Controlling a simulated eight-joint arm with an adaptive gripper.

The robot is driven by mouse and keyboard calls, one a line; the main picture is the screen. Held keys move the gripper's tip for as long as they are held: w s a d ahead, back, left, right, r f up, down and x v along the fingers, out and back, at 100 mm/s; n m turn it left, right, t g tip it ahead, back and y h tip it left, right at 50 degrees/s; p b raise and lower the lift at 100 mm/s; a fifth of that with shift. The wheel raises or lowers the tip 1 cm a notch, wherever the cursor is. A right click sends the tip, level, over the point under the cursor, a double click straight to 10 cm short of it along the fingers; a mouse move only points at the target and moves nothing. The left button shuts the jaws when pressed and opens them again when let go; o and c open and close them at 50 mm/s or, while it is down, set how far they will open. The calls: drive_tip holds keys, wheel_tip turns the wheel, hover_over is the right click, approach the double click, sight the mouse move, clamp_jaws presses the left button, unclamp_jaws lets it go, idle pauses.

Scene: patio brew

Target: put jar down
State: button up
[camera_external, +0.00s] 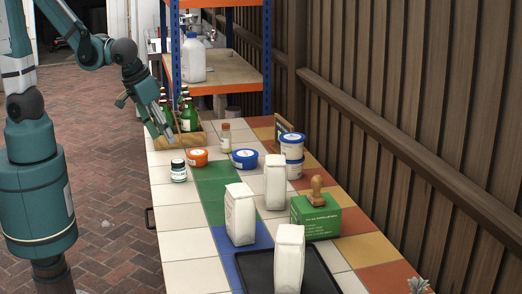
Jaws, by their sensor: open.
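A small jar with a reddish-brown cap (226,134) stands upright further back, just right of the bottle crate. I cannot tell which of these the task means. My gripper (166,134) is open and points down beside the crate's left end, above the table's left side. It is apart from both jars, and I see nothing held in it.
A wooden crate (190,140) holds several green bottles. White bags (240,216), a green box (316,218) and a black tray (318,277) are nearer. The front-left tiles are clear.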

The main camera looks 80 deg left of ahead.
drive_tip(key=s+a+r+m+t+h, duration=0.1)
drive_tip(key=s+a+r+m, duration=0.1)
drive_tip(key=a+r, duration=0.4)
drive_tip(key=s+a+r+m+t, duration=0.2)
drive_tip(key=s+a+r, duration=0.2)
drive_tip(key=r, duration=0.5)
drive_tip(key=shift+a+r+h, duration=0.3)
drive_tip(key=shift+a+h, duration=0.1)
drive_tip(key=shift+a, duration=0.45)
